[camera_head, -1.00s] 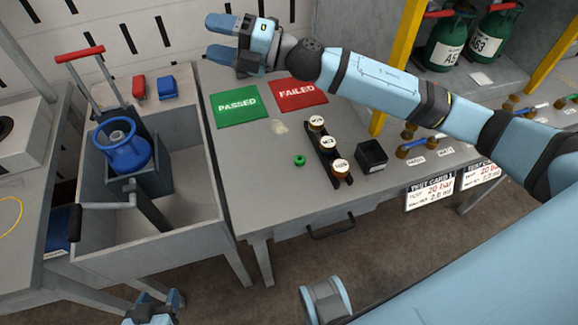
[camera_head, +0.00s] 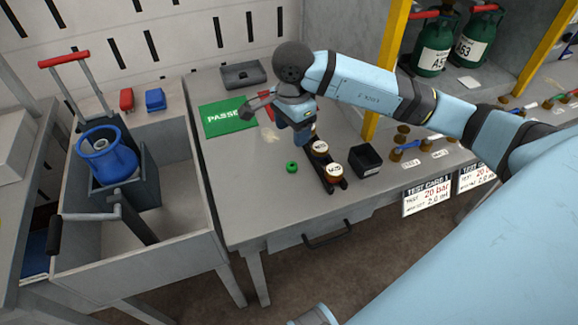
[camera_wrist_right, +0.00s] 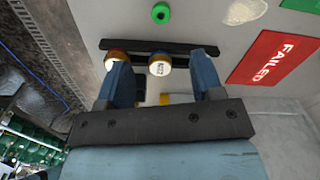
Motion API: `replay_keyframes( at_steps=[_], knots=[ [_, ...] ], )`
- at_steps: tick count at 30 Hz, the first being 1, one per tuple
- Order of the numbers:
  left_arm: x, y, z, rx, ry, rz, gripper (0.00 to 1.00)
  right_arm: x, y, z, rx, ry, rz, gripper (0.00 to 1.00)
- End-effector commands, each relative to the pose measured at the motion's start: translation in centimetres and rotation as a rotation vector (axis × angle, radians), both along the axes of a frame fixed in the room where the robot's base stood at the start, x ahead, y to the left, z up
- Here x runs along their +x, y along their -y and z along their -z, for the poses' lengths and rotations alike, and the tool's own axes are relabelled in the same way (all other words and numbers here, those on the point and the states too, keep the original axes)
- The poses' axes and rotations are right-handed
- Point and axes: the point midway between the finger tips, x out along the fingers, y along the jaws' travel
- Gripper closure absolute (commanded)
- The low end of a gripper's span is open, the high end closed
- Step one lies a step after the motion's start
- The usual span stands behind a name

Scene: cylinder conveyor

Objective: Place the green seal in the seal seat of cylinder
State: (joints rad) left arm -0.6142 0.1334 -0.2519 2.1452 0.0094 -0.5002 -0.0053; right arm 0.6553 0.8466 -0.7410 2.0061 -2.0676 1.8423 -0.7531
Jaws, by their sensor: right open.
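The small green seal (camera_head: 292,167) lies on the grey workbench, left of a black rack (camera_head: 322,172). It also shows at the top of the right wrist view (camera_wrist_right: 160,13). A blue cylinder (camera_head: 106,157) stands upright in the cart at left; I cannot make out its seal seat clearly. My right gripper (camera_head: 303,138) points down over the far end of the rack. My left gripper is not in view.
Another valve (camera_head: 334,171) sits on the rack's near end, and a black box (camera_head: 366,160) stands to its right. Bench space left of the seal is clear.

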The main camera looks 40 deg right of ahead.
Motion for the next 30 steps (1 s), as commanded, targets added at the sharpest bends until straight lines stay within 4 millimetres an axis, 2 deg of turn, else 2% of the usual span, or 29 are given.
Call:
replay_keyframes(
  at_steps=[3, 9, 17, 25, 30],
  knots=[
    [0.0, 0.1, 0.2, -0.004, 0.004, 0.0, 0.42, -0.1, -0.1, 2.8, 0.003, -0.006, 0.0, 0.39],
    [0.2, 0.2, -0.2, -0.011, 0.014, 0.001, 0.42, -0.1, -0.1, 6.1, 0.004, -0.004, 0.001, 0.39],
    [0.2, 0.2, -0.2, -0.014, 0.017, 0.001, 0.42, 0.0, -0.1, 7.6, 0.006, -0.002, 0.001, 0.39],
    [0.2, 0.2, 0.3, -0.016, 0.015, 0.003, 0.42, 0.1, -0.1, 11.5, 0.007, -0.004, 0.001, 0.39],
    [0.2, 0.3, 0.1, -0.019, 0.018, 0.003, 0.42, 0.2, 0.0, 12.2, 0.005, -0.001, 0.001, 0.39]
  ],
)
